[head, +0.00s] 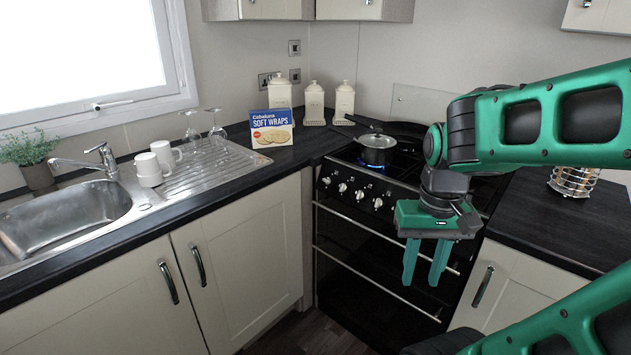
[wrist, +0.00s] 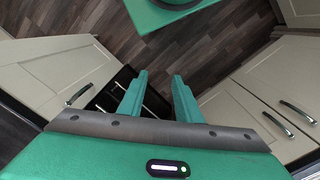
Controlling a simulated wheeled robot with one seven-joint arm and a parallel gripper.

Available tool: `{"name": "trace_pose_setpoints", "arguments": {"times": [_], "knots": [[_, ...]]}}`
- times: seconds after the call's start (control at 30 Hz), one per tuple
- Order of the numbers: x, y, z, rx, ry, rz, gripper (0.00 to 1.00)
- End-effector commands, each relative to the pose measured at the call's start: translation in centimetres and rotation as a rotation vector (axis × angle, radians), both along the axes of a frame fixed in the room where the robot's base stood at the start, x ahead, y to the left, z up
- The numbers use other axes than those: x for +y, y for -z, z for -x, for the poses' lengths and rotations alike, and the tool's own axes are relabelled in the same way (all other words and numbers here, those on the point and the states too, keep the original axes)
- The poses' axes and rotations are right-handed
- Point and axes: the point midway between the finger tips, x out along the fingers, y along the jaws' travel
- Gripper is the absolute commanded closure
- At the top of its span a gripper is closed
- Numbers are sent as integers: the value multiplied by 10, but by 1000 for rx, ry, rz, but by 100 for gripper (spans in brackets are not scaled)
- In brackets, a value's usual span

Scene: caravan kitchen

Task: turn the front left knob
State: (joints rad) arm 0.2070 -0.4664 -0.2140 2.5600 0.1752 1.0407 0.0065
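The black stove (head: 335,232) stands in the corner, with a row of several pale knobs along the top of its front: one at the left end (head: 326,182), one beside it (head: 342,187), then others to the right (head: 360,195). I cannot tell which burner each knob serves. A blue flame burns under the lidded pot (head: 376,142) on the hob. My gripper (head: 421,275) hangs in front of the stove's right part, pointing down, below and right of the knobs. Its fingers are apart with nothing between them, as the wrist view also shows (wrist: 159,78). My arm hides the stove's right side.
A sink (head: 60,220), white mugs (head: 150,170) and a soft wraps box (head: 272,129) are on the left counter. Oven handles (head: 380,262) cross the stove front. Cabinets (head: 245,225) flank the stove. The wrist view shows clear wooden floor (wrist: 205,45).

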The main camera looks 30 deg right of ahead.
Motion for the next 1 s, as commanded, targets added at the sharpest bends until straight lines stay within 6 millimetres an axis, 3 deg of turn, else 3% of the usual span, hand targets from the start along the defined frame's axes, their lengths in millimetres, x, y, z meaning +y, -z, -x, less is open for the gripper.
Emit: {"name": "trace_pose_setpoints", "arguments": {"times": [0.2,0.27,0.33,0.47,0.67,1.0], "knots": [[0,0,0,0,0,0,69],[0,0,0,0,1,0,56],[-2,-6,8,-13,6,4,56],[-14,-8,-12,-8,48,27,56],[-48,-10,-79,-3,178,122,56],[-96,6,-213,-57,403,359,56]]}}
